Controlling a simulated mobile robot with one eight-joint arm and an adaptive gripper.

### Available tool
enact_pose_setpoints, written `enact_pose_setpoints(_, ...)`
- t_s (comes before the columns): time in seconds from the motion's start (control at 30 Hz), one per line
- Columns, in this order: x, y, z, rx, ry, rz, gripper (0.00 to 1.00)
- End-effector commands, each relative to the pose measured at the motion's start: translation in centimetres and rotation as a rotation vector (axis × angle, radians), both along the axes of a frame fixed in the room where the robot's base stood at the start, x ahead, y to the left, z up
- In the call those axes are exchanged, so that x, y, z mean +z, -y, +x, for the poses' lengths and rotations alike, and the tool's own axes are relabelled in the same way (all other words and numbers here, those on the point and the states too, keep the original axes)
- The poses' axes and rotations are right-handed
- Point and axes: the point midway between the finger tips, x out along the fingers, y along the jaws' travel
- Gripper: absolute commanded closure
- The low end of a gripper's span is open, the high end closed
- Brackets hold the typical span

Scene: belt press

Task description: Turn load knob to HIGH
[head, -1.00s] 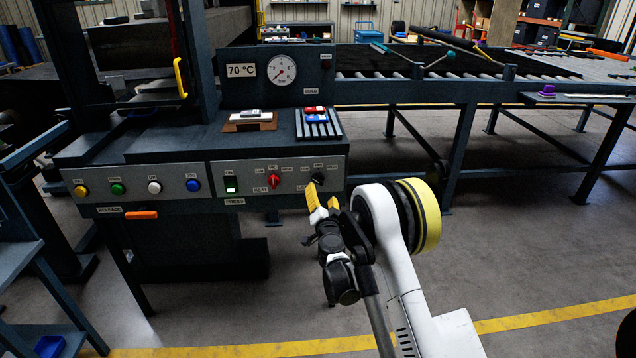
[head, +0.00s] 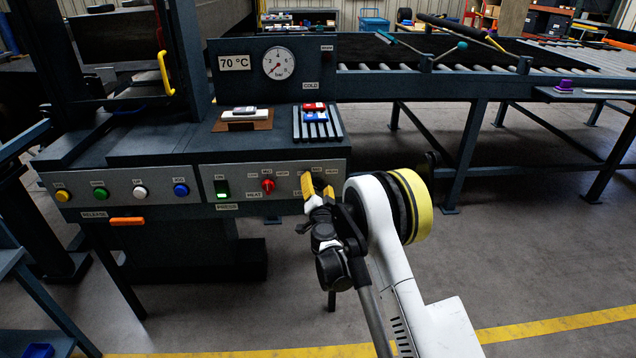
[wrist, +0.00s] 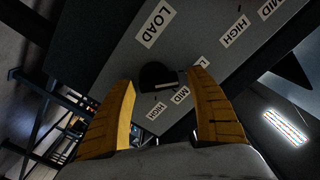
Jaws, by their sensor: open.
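The load knob (wrist: 157,76) is a black round knob on the grey panel, below the LOAD label (wrist: 152,24) in the wrist view. It lies between and just beyond my fingertips. A small pale mark shows near its lower edge, by the MID label (wrist: 181,95) and HIGH label (wrist: 157,111); its exact setting is hard to tell. My gripper (head: 318,186) is open, its yellow fingers apart in front of the panel's right end.
A red heat knob (head: 268,185) sits just left on the same panel, with a lit green press switch (head: 222,188) beyond it. Coloured buttons and an orange release handle (head: 127,221) are farther left. A roller conveyor (head: 480,82) stands behind right.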

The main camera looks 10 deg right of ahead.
Motion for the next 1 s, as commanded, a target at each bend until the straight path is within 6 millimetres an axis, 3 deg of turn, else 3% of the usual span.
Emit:
enact_pose_setpoints(0.07,0.01,0.01,0.00,0.000,0.000,0.000,0.37)
enact_pose_setpoints(0.2,0.01,0.00,0.00,0.000,0.000,0.000,0.80)
enact_pose_setpoints(0.23,0.01,0.00,0.00,0.000,0.000,0.000,0.86)
enact_pose_setpoints(0.67,0.08,-0.03,0.05,0.001,0.001,0.022,0.86)
enact_pose_setpoints(1.0,0.10,0.13,0.07,0.002,0.008,0.215,0.86)
